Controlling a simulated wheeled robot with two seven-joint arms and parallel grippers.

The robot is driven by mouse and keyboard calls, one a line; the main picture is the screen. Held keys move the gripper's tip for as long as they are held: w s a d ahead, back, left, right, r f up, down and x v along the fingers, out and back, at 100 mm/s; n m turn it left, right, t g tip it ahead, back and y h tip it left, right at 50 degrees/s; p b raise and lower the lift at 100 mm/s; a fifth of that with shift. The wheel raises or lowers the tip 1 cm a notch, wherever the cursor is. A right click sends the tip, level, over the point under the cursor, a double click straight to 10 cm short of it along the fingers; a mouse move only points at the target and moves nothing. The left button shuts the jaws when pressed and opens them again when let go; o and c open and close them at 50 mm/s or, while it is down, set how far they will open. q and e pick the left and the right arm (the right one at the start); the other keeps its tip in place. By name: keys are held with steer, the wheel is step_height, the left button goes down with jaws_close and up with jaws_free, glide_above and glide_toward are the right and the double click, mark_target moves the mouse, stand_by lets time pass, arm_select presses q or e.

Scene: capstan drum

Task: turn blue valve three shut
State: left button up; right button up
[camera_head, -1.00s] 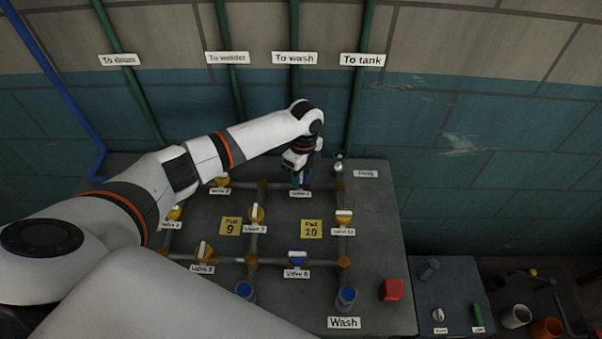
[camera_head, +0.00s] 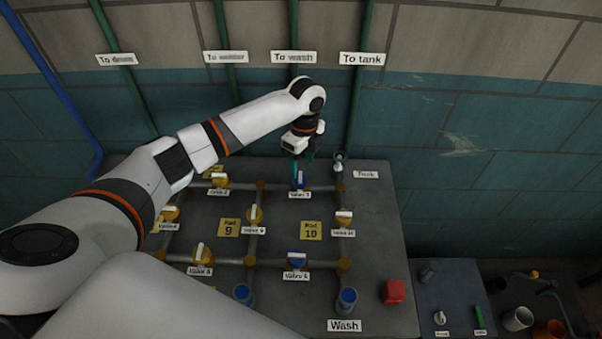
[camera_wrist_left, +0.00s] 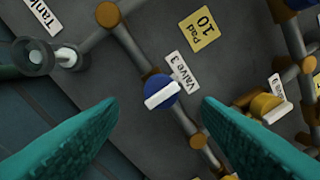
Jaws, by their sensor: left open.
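Blue valve three (camera_head: 299,182) sits on the back pipe run of the grey panel, with its label in front. In the left wrist view the blue valve (camera_wrist_left: 161,90) shows its white handle lying roughly across the pipe. My left gripper (camera_head: 302,163) is just above and behind the valve, pointing down. In the left wrist view its two teal fingers (camera_wrist_left: 160,104) are spread wide, with the valve seen between them and nothing held. My right gripper is not in view.
Another blue valve (camera_head: 297,262) is on the front pipe, with several yellow valves around. A small grey fitting (camera_head: 338,165) stands right of my gripper. A red block (camera_head: 392,291) lies at the panel's right. Green pipes climb the wall close behind.

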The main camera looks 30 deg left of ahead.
mark_target(303, 176)
arm_select(q)
step_height(303, 176, up, 7)
steer(key=b, duration=0.1)
steer(key=shift+w, duration=0.25)
steer(key=shift+f, duration=0.2)
